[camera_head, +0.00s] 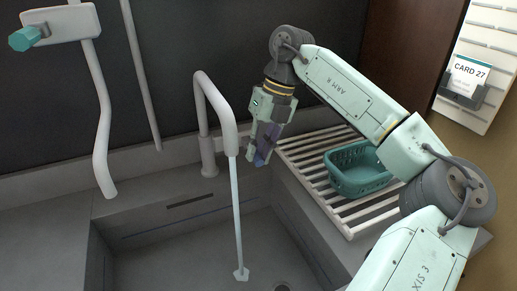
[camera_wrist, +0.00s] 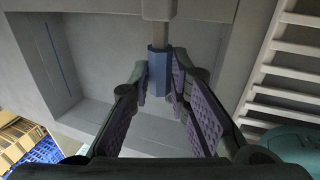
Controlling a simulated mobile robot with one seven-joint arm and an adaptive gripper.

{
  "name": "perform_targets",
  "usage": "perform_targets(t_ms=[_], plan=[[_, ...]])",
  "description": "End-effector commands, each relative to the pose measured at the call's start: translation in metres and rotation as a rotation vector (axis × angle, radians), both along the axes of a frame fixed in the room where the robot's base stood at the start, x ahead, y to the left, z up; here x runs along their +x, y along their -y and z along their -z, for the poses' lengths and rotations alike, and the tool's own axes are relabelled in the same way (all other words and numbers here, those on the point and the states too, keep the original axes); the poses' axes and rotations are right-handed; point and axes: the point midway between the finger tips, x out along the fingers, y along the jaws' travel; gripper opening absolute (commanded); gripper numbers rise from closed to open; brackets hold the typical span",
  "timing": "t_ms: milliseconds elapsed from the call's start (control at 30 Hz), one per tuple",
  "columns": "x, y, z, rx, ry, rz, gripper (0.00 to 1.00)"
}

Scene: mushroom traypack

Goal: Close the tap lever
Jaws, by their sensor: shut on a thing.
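The tap has a pale arched spout (camera_head: 217,98) rising from the back rim of the sink (camera_head: 150,232). A thin pale stream (camera_head: 237,215) runs from its mouth down to the basin floor and ends in a small pale patch. The tap lever is a blue piece that shows between my fingertips in the wrist view (camera_wrist: 157,70), with a grey bar running up from it. My gripper (camera_head: 260,145) is just right of the tap base, pointing down, and shut on the lever. In the head view the fingers mostly hide the lever.
A slatted white rack (camera_head: 300,152) with a teal basket (camera_head: 358,168) lies right of the sink. A pale wall fitting with a teal knob (camera_head: 25,38) and pipe is at upper left. A blue crate (camera_wrist: 38,152) shows at lower left in the wrist view.

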Motion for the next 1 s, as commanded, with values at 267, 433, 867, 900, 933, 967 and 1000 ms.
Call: perform_targets(t_ms=[267,433,867,900,933,967,1000], plan=[[-0.001,-0.0003,-0.0106,-0.038,-0.096,-0.002,0.0],[-0.001,0.0001,-0.0071,-0.044,-0.108,-0.001,0.0],[-0.001,0.0004,-0.0071,-0.044,-0.107,0.0,0.36],[-0.001,0.0005,-0.007,-0.044,-0.107,0.0,0.38],[-0.001,0.0005,-0.0069,-0.044,-0.107,0.0,0.38],[-0.001,0.0005,-0.0069,-0.044,-0.107,0.0,0.38],[-0.0011,0.0005,-0.0069,-0.044,-0.107,0.0,0.38]])
